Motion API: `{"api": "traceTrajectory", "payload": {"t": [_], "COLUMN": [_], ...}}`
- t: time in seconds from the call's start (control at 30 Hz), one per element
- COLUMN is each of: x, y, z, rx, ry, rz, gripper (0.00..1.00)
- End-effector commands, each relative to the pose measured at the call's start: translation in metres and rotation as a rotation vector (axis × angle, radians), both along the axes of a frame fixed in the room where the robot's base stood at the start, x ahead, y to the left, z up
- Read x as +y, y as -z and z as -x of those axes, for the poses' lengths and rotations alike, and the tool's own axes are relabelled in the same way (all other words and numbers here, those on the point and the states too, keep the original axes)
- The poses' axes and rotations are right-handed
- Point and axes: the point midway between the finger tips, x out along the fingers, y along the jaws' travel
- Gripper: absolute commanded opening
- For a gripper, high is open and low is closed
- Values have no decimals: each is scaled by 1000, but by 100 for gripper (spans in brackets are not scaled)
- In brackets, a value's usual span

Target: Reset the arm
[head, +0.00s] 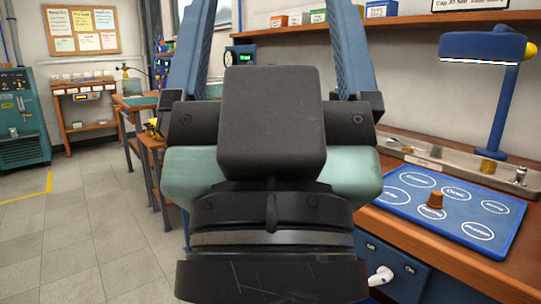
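My gripper (275,35) fills the middle of the head view, seen from behind and close up. Its two blue fingers stand wide apart and point upward, and their tips run out of the top of the frame. No object shows between the visible parts of the fingers. My dark wrist and pale green arm parts hide much of the bench and floor behind them.
At right, a wooden bench holds a blue mat (480,239) with labelled circles and a small brown piece (435,200). Behind it are a metal parts tray (456,170) and a blue lamp (497,95). A shelf (430,20) runs above. Open floor (90,235) lies left.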

Motion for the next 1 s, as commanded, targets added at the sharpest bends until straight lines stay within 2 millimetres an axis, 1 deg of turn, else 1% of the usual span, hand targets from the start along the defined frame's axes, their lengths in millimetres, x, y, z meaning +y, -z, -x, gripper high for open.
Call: {"api": "traceTrajectory", "payload": {"t": [0.03, 0.27, 1.0], "x": [1, 1, 1], "y": [-23, -78, -307], "z": [2, 0, 0], "rx": [-9, -1, 2], "ry": [-9, -4, -6], "rz": [0, 0, 0], "gripper": [88, 88, 88]}}
